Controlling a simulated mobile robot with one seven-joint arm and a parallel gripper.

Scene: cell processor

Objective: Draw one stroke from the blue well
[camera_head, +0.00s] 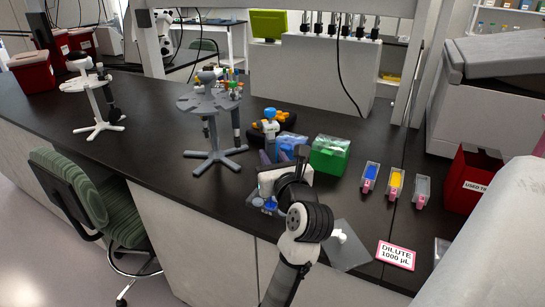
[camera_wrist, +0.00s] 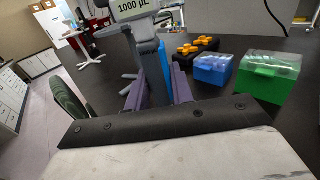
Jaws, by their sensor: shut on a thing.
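The blue well (camera_head: 370,177) is a small upright-looking reservoir with blue contents and a pink end, on the dark bench at the right of the head view. My gripper (camera_head: 271,158) is left of it, beyond my dark wrist. In the wrist view my gripper's (camera_wrist: 155,88) purple-grey fingers are shut on a grey and blue pipette (camera_wrist: 146,48). Its display (camera_wrist: 132,8) reads 1000 µL. In the head view the pipette's blue and white top (camera_head: 270,124) stands up above the fingers. The pipette's lower end is hidden in both views.
A yellow well (camera_head: 395,183) and a grey well (camera_head: 422,191) stand right of the blue one. Green (camera_head: 329,156) and blue (camera_head: 290,147) tip boxes lie between my gripper and the wells. A pipette stand (camera_head: 210,103) is at left.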

